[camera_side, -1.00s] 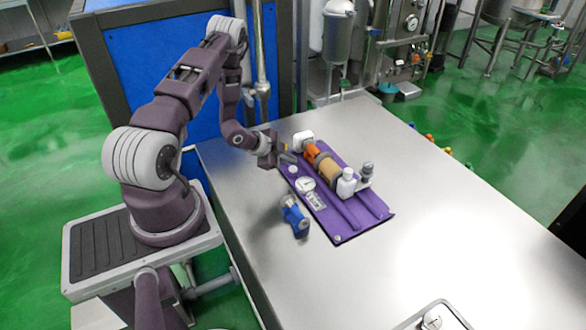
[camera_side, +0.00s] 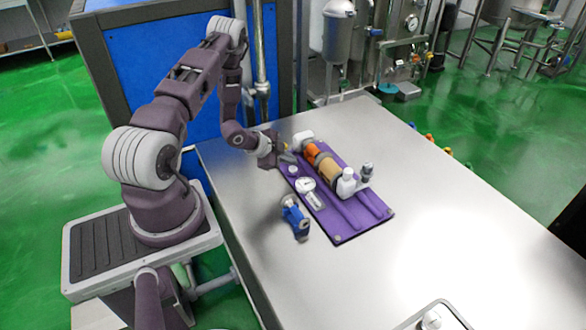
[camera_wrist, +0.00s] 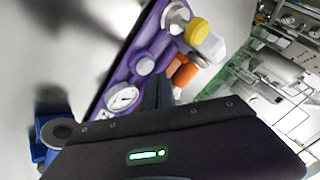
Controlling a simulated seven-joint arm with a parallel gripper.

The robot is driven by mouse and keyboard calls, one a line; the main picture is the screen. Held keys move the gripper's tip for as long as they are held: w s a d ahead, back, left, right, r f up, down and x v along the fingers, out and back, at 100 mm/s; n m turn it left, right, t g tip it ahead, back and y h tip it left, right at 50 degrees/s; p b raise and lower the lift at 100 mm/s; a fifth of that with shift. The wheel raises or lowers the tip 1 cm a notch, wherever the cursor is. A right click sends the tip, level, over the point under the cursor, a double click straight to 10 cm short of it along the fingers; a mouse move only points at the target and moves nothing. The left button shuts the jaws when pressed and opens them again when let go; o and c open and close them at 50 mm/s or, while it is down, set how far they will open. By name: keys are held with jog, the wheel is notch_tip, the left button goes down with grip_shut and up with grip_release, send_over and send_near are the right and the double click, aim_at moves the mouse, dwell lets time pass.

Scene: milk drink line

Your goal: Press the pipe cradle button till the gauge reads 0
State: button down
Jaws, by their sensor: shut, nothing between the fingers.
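The purple pipe cradle (camera_side: 346,226) lies on the steel table with a tan and orange pipe (camera_side: 328,169) along it. A round white gauge (camera_side: 305,184) is on its near side and shows in the wrist view (camera_wrist: 123,97); its reading is too small to tell. A pale round button (camera_side: 293,170) is beside the gauge, also in the wrist view (camera_wrist: 145,65). My gripper (camera_side: 291,158) is shut and empty, at the cradle's far-left end close to the button. I cannot tell whether it touches anything. In the wrist view its dark fingers (camera_wrist: 162,90) point towards the cradle.
A blue fitting with a grey end (camera_side: 295,217) stands on the table left of the cradle. A yellow cap (camera_wrist: 197,31) shows near the pipe end in the wrist view. A tray (camera_side: 448,317) is at the front edge. The table's right side is clear.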

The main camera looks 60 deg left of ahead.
aim_at(290, 169)
jog(key=shift+f, duration=0.35)
jog(key=shift+f, duration=0.45)
dwell(0.4)
dwell(0.4)
jog(key=shift+r, duration=0.85)
jog(key=shift+r, duration=2.5)
